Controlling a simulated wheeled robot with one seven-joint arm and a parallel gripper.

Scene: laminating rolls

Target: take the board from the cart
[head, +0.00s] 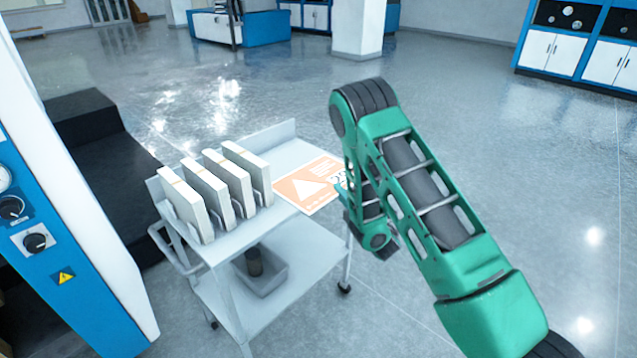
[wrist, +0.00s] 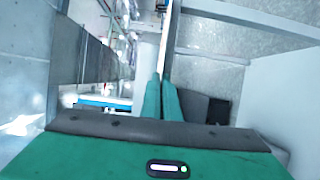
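The board (head: 318,172) is flat, orange and white with a white triangle. In the head view it is over the right part of the grey cart's top (head: 290,153); I cannot tell whether it rests on it or is just above. My gripper (head: 346,187) is at the board's right edge, partly hidden by my arm. In the wrist view the board shows edge-on as a thin pale strip (wrist: 164,45). The two green fingers (wrist: 160,95) are close together with this strip between them, and look shut on it.
Several white slabs (head: 216,185) stand upright on the cart's left part. A grey bin (head: 262,277) with a dark object is on the lower shelf. A blue and white machine (head: 75,240) stands close on the left. The floor to the right is clear.

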